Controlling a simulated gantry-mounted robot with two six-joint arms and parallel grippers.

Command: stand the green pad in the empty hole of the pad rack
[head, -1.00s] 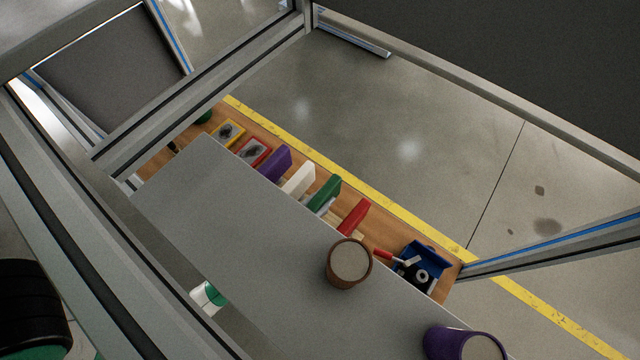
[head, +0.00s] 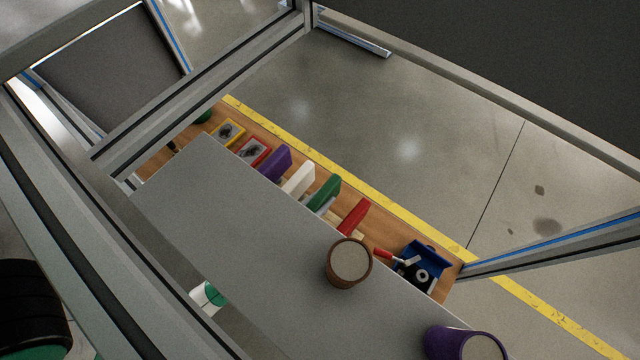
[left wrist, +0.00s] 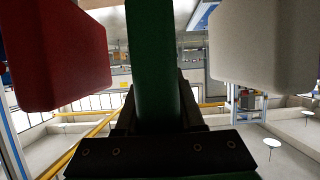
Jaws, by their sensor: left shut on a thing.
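The green pad (head: 324,192) stands in line between a white pad (head: 299,180) and a red pad (head: 354,216) in the head view. In the left wrist view the green pad (left wrist: 153,60) is upright between the dark fingers of my left gripper (left wrist: 156,108), which is shut on it. The red pad (left wrist: 55,55) is on its left there and the white pad (left wrist: 262,50) on its right, both apart from it. A grey panel hides the foot of the pads and most of the pad rack in the head view. The empty hole is not visible. My right gripper is not in view.
A purple pad (head: 275,163) stands past the white one. The grey panel (head: 235,210) carries a brown cup (head: 348,262) and a purple cup (head: 462,343). A blue bin (head: 422,266) with parts and yellow and red trays sit on the wooden bench. Metal frame bars surround it.

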